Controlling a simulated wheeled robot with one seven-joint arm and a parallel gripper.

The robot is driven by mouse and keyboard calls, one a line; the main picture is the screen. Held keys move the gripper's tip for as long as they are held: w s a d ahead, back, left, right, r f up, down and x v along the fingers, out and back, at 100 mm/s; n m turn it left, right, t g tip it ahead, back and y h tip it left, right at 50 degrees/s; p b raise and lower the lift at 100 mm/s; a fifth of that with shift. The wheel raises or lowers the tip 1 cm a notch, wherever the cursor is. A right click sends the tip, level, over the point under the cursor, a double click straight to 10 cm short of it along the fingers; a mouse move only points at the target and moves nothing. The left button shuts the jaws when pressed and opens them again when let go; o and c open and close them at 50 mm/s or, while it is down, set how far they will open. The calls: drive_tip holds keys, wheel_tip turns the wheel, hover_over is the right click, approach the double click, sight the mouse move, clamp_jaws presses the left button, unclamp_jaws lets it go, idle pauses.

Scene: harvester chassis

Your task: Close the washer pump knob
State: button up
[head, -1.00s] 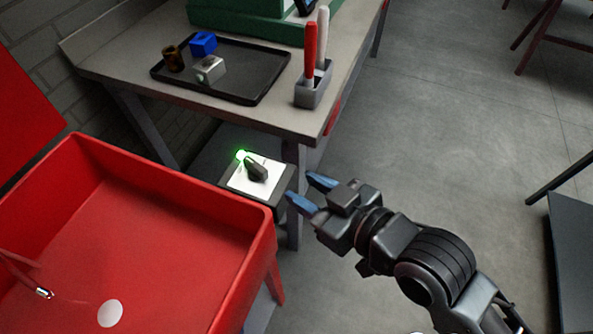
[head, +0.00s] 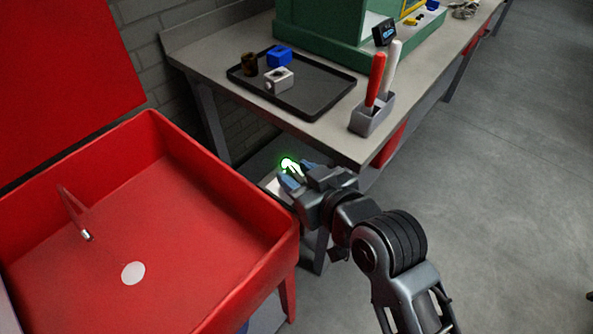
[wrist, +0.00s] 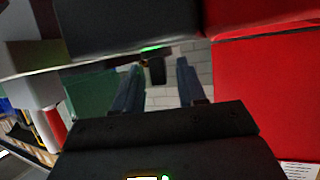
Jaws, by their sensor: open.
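The washer pump knob is a dark lever on a white-topped control box (head: 277,188) with a glowing green light (head: 288,164). In the head view my gripper mostly covers the knob. My gripper (head: 293,174) has blue fingers and is at the box, its fingertips close to the light. In the wrist view the dark knob (wrist: 157,72) shows between the two parted fingers of my gripper (wrist: 160,64), with gaps on both sides. The green glow (wrist: 150,48) is just above it. I cannot tell whether a finger touches the knob.
The red washer basin (head: 215,268) stands to the left of the box. The grey workbench (head: 330,135) is close behind my gripper, with a black tray (head: 325,94) and a holder (head: 371,115) with red and white handles. Open floor lies to the right.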

drive_tip(key=shift+w+a+f, duration=0.25)
drive_tip(key=shift+w+a, duration=0.05)
drive_tip(key=shift+w, duration=0.15)
clamp_jaws()
